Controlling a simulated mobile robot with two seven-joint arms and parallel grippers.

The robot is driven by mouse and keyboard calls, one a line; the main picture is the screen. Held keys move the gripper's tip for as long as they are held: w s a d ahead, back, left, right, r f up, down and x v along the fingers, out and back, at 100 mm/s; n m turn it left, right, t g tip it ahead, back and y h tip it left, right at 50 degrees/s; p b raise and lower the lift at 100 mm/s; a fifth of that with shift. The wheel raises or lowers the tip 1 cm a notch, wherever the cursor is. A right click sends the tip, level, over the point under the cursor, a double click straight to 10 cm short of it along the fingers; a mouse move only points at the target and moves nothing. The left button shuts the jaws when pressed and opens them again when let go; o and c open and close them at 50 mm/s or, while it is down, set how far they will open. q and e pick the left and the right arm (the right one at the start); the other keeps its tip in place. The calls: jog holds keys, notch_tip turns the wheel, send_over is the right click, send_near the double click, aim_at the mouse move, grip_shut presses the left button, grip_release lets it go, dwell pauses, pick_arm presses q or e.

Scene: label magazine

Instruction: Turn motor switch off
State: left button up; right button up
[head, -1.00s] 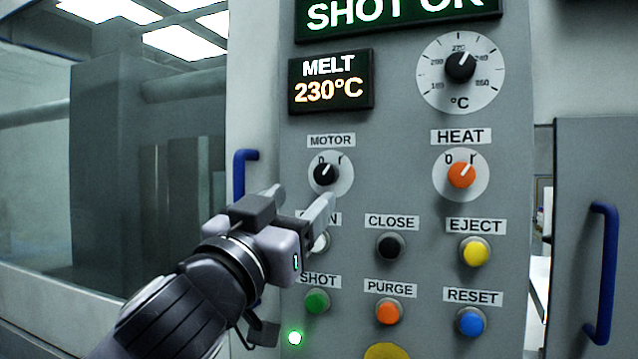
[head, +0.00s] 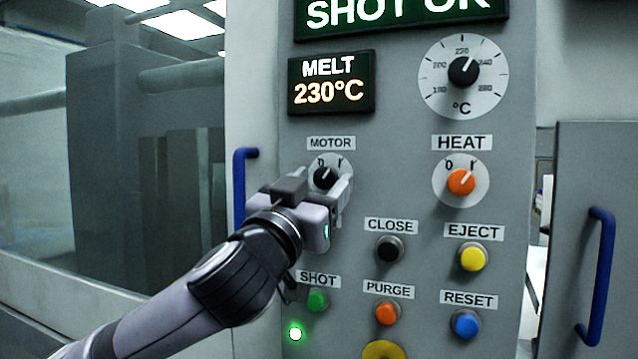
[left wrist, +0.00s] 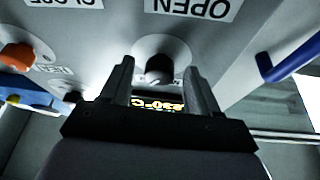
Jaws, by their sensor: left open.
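The motor switch (head: 325,177) is a black knob with a white pointer on a round white plate under the MOTOR label. Its pointer leans up and to the right, toward the I mark. My left gripper (head: 324,184) is open, with its fingers on either side of the knob in the head view. In the left wrist view the black knob (left wrist: 159,69) shows between the two spread fingertips. I cannot tell whether the fingers touch it. The gripper covers the button below the motor switch. My right gripper is not in view.
The orange HEAT knob (head: 461,182) is to the right, and the temperature dial (head: 463,72) is above it. Below are the CLOSE (head: 389,249), EJECT (head: 473,257) and SHOT (head: 317,300) buttons. A blue handle (head: 241,188) stands close left of my gripper.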

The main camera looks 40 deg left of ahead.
pick_arm(q)
jog(key=c, duration=1)
jog(key=shift+c, duration=0.2)
